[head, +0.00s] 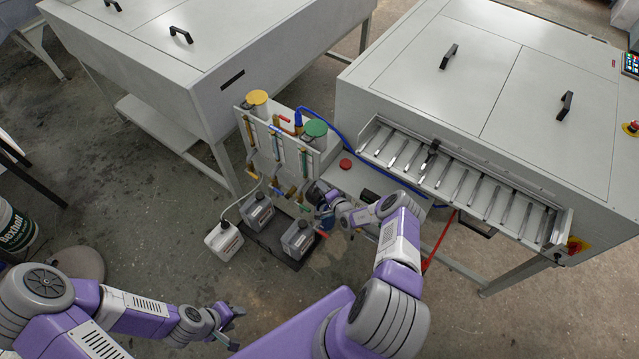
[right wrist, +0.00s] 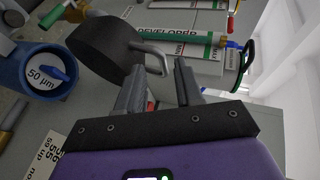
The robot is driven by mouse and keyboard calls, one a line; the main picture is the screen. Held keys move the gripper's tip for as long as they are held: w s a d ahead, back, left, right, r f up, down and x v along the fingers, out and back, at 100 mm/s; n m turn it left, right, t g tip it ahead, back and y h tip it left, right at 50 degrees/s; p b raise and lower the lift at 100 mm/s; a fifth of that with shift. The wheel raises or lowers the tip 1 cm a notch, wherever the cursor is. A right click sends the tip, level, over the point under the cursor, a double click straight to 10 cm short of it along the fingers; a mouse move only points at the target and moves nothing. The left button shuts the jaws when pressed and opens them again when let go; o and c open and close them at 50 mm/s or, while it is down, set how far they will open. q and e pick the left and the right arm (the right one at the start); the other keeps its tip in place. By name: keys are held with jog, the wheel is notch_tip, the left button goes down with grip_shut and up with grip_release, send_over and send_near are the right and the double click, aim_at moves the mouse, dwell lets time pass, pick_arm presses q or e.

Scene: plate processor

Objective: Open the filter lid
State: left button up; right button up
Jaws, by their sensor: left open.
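A blue cylindrical filter housing (right wrist: 58,88) with a round "50 µm" label is at the left of the right wrist view. A black round part (right wrist: 103,46) lies beside it, with a bent grey bar handle (right wrist: 150,55) coming from it. My right gripper (right wrist: 158,82) is open, its two fingers apart with the end of the grey handle at or between their tips. I cannot tell whether they touch it. In the head view the right gripper (head: 322,203) is by the front of the plumbing unit, partly hidden by its arm. My left gripper (head: 230,326) is open and empty, low over the floor.
The plumbing unit (head: 283,140) has yellow and green caps and several valves. The large grey processor (head: 440,100) with a slotted feed tray is right; another cabinet is behind left.

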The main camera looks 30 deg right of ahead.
jog(key=v, duration=0.3)
jog(key=shift+s+r+p, duration=0.3)
jog(key=shift+s+p, duration=0.05)
jog(key=shift+p, duration=0.05)
